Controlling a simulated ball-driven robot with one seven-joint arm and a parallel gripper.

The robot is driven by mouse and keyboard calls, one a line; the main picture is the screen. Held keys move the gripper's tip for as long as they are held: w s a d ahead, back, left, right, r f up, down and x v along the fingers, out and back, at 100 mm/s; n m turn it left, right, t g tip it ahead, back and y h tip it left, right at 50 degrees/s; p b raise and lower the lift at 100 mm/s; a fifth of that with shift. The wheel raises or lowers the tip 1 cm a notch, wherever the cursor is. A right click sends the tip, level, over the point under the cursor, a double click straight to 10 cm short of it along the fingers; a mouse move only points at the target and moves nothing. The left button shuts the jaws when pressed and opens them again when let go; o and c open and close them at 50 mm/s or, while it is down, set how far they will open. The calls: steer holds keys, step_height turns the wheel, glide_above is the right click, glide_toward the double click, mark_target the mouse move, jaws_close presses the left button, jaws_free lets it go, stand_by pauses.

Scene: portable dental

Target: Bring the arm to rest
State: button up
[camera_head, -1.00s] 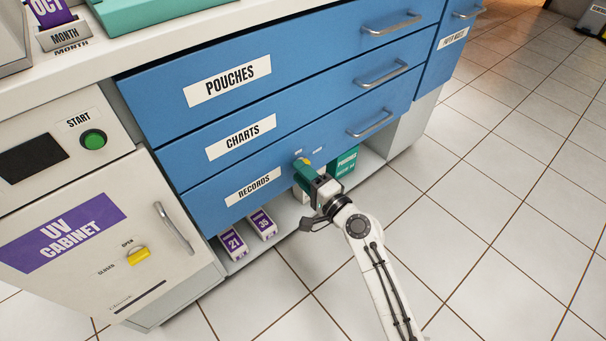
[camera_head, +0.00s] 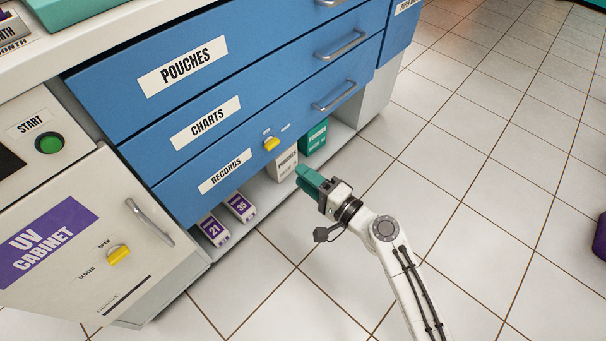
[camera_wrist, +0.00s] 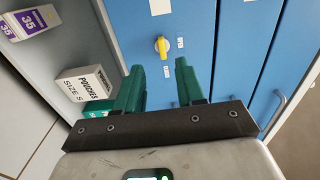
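My arm (camera_head: 405,275) reaches in from the lower right in the head view. My gripper (camera_head: 302,172) is in front of the open shelf below the RECORDS drawer (camera_head: 225,172), apart from the drawer front. In the wrist view my gripper (camera_wrist: 159,66) shows two green fingers spread apart with nothing held between them. The yellow knob (camera_head: 271,143) on the RECORDS drawer is clear of the fingers. It also shows beyond the fingertips in the wrist view (camera_wrist: 162,46). The drawers look shut.
A white pouches box (camera_head: 283,163), a green box (camera_head: 313,137) and purple-white boxes 21 (camera_head: 213,230) and 35 (camera_head: 239,206) stand on the low shelf. The UV cabinet (camera_head: 75,250) is at the left. Tiled floor (camera_head: 480,190) is open at the right.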

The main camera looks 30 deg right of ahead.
stand_by(0.4)
steer(key=s+a+f+n+g, duration=0.3)
steer(key=s+f+n+g, duration=0.4)
steer(key=s+n+g, duration=0.35)
steer(key=s+d+r+n+g+h+p, duration=0.1)
steer(key=s+d+n+g+h, duration=0.15)
steer(key=s+d, duration=0.45)
steer(key=s+d+n+g+h, duration=0.1)
steer(key=s+d+g+h, duration=0.2)
steer(key=s, duration=0.7)
step_height(320, 180, up, 34)
steer(key=p, duration=3.4)
steer(key=shift+w+a, duration=0.15)
steer(key=shift+a, duration=0.3)
